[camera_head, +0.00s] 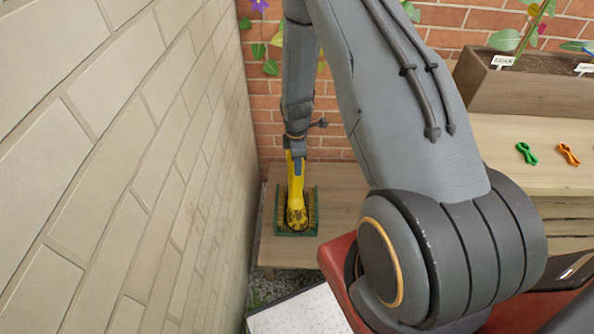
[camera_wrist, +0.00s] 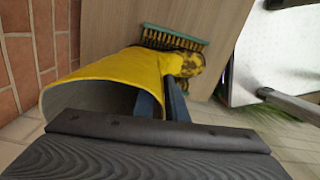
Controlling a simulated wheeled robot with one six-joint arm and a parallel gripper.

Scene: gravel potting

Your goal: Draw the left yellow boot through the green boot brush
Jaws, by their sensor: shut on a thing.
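A yellow boot (camera_head: 297,190) with dark dirt on its foot stands in the green boot brush (camera_head: 281,216) on a low wooden bench. In the head view the brush's walls stand to the left and right of the boot's foot. My gripper (camera_head: 296,157) is shut on the boot's upper shaft. In the wrist view the gripper's dark fingers (camera_wrist: 163,103) hold the edge of the yellow shaft (camera_wrist: 110,75), whose opening faces the camera. The brush's bristles (camera_wrist: 172,41) show beyond the foot. The sole is hidden.
The low wooden bench (camera_head: 345,200) has bare room right of the brush. A pale tiled wall (camera_head: 130,170) stands close on the left, a brick wall (camera_head: 267,100) behind. A wooden counter (camera_head: 500,185) with a green clip (camera_head: 526,153), an orange clip (camera_head: 568,154) and a planter (camera_head: 540,95) is at right.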

